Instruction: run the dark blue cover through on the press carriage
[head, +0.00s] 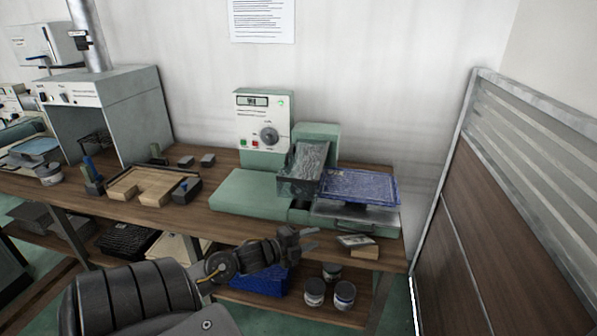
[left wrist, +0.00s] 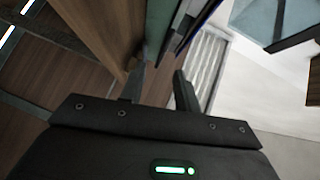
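The dark blue cover (head: 358,186) lies flat on the press carriage (head: 340,219), a pale plate at the right end of the bench. My left gripper (head: 313,238) is in front of the bench edge, below and apart from the carriage. Its two fingers are spread with nothing held between them; the left wrist view shows them (left wrist: 160,85) too. A blue edge at the top of that view may be the cover. My right gripper is not in view.
A small block with a grey top (head: 358,242) sits at the bench's front edge near my gripper. Several cans (head: 315,291) and a blue bin (head: 262,280) are on the shelf below. A partition (head: 500,220) closes off the right side. A wooden tray (head: 150,186) lies further left.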

